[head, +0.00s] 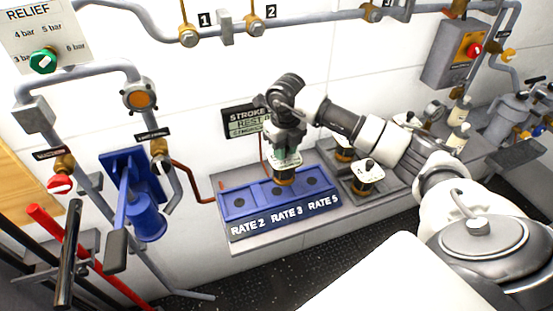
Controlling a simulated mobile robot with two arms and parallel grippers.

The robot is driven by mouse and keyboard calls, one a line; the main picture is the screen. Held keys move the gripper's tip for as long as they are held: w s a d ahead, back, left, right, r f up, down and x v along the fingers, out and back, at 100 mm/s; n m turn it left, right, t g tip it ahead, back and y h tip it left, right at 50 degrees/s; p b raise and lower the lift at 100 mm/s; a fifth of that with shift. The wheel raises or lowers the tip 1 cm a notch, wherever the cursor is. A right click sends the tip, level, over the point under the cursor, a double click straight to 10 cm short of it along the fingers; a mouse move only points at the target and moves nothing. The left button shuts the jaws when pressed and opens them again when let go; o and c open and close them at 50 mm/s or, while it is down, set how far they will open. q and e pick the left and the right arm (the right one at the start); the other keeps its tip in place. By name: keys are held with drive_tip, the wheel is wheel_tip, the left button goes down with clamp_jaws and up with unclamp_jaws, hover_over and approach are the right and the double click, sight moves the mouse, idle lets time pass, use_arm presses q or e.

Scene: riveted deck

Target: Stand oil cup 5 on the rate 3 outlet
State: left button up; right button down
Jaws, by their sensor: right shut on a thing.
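My right gripper (286,152) points down and is shut on a white-topped oil cup (284,165) with an amber band at its base. The cup is upright at the blue outlet block (236,214), which is labelled RATE 2, RATE 3 and RATE 5. The cup's base is over or just behind the dark rate 3 outlet (277,191). I cannot tell whether it touches the block, and no number on the cup is readable. My left gripper is not in view.
Two similar oil cups stand in a grey tray right of the block: a near one (367,178) and a far one (343,153). A blue hand pump (149,222) and pipes stand to the left. A display (243,121) hangs behind.

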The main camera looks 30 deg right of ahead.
sight(277, 162)
drive_tip(key=shift+w+a+f, duration=0.2)
drive_tip(key=shift+a+f, duration=0.05)
drive_tip(key=shift+a, duration=0.15)
drive_tip(key=shift+w+a+f, duration=0.2)
drive_tip(key=shift+a, duration=0.2)
drive_tip(key=shift+a+f+p, duration=0.1)
drive_tip(key=shift+f+p, duration=0.15)
drive_tip(key=shift+p, duration=0.1)
wheel_tip(277, 162, down, 3)
drive_tip(key=shift+f+p, duration=0.1)
drive_tip(key=shift+p, duration=0.65)
drive_tip(key=shift+f, duration=0.25)
drive_tip(key=shift+f, duration=0.1)
drive_tip(key=shift+f, duration=0.1)
drive_tip(key=c, duration=0.9)
unclamp_jaws()
